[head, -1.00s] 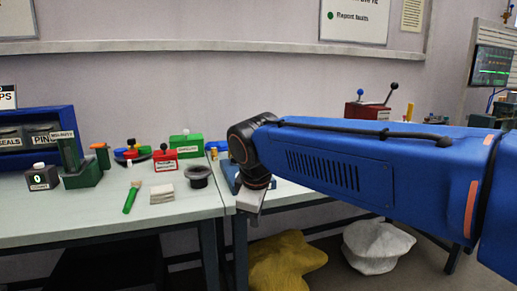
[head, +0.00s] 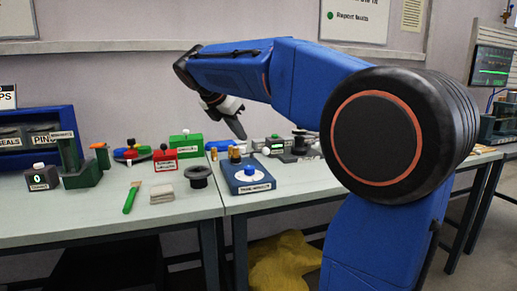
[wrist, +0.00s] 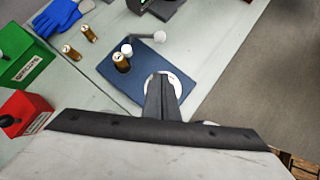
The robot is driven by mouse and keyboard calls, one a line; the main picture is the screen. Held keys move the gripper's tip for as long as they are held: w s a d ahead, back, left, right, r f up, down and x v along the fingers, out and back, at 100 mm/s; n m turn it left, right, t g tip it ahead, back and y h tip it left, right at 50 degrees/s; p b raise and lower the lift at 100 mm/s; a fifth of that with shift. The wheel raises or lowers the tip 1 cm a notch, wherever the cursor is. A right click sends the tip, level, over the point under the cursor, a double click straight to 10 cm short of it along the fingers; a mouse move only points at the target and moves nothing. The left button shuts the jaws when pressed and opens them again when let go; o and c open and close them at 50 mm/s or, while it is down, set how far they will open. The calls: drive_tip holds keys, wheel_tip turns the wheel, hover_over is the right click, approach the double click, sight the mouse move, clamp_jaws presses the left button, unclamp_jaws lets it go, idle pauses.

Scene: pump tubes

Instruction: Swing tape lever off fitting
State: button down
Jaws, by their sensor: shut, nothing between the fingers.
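A blue plate fixture (head: 240,187) with a label on its front edge stands at the left end of the right-hand table. It carries a white disc (head: 260,173) with a blue knob. In the wrist view the blue plate (wrist: 112,85) bears a brass fitting (wrist: 121,63) and a white-topped piece (wrist: 127,49). A grey lever with a round end (wrist: 159,37) extends right from beside them. My gripper (head: 242,136) is shut and empty, pointing down above the fixture. In the wrist view my gripper (wrist: 160,76) covers most of the white disc (wrist: 178,86).
Loose brass pieces (wrist: 70,52) and a blue glove (wrist: 57,16) lie beyond the plate. A green box (head: 186,146), red box (head: 164,160) and black flanged cup (head: 198,177) stand left of it. Other equipment (head: 290,148) stands to its right.

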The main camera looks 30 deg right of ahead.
drive_tip(key=shift+w+d+r+n, duration=0.15)
drive_tip(key=shift+w+r+n, duration=0.2)
drive_tip(key=shift+w, duration=0.1)
drive_tip(key=shift+d+f, duration=0.1)
drive_tip(key=x, duration=0.9)
drive_tip(key=d, duration=0.2)
drive_tip(key=w+d+f, duration=0.1)
drive_tip(key=shift+w+d+f, duration=0.1)
drive_tip(key=shift+w+d, duration=0.1)
drive_tip(key=shift+d, duration=0.45)
drive_tip(key=shift+d, duration=0.1)
